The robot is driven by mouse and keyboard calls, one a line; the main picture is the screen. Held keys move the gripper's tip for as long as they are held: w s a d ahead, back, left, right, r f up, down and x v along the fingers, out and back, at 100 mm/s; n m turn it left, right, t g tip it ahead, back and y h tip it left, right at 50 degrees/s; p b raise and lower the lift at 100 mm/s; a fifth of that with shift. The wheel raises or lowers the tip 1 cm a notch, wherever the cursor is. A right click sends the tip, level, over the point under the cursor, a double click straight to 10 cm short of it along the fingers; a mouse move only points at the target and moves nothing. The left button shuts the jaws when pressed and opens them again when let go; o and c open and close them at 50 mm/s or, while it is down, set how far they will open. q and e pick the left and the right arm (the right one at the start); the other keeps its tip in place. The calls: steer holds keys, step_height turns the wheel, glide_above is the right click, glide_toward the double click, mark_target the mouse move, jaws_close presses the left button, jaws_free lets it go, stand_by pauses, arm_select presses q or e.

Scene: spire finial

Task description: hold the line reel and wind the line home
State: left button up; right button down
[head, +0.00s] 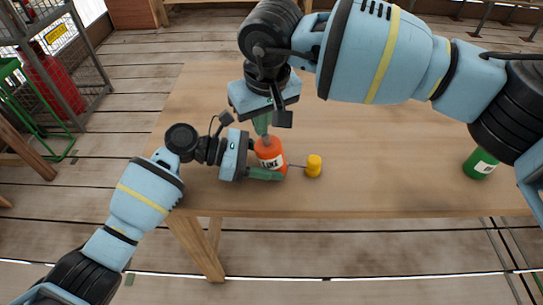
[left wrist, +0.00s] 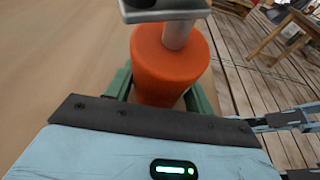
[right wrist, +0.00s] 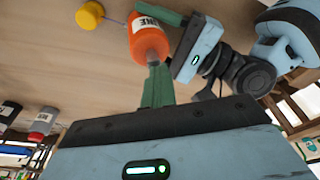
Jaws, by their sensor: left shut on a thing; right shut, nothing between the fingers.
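The orange line reel (head: 270,155) stands near the table's front edge, with a white label. My left gripper (head: 262,161) is shut around its side. In the left wrist view the reel (left wrist: 165,65) sits between the green fingers, with a grey post (left wrist: 178,35) rising off-centre from its top. My right gripper (head: 262,126) is directly above the reel, fingers together, tips close to the post; whether they touch cannot be told. The right wrist view shows the reel (right wrist: 145,35) just beyond these fingers (right wrist: 157,82). A thin line runs from the reel to a yellow piece (head: 314,166) on the table.
The wooden table (head: 400,180) is bare around the yellow piece. A green can (head: 480,163) stands at the right, near my right arm. A metal rack (head: 85,70) with a red container stands left of the table, apart from it.

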steer(key=shift+w+a+r, duration=0.1)
steer(key=shift+w+a, duration=0.05)
step_height(320, 180, up, 7)
stand_by(1.0)
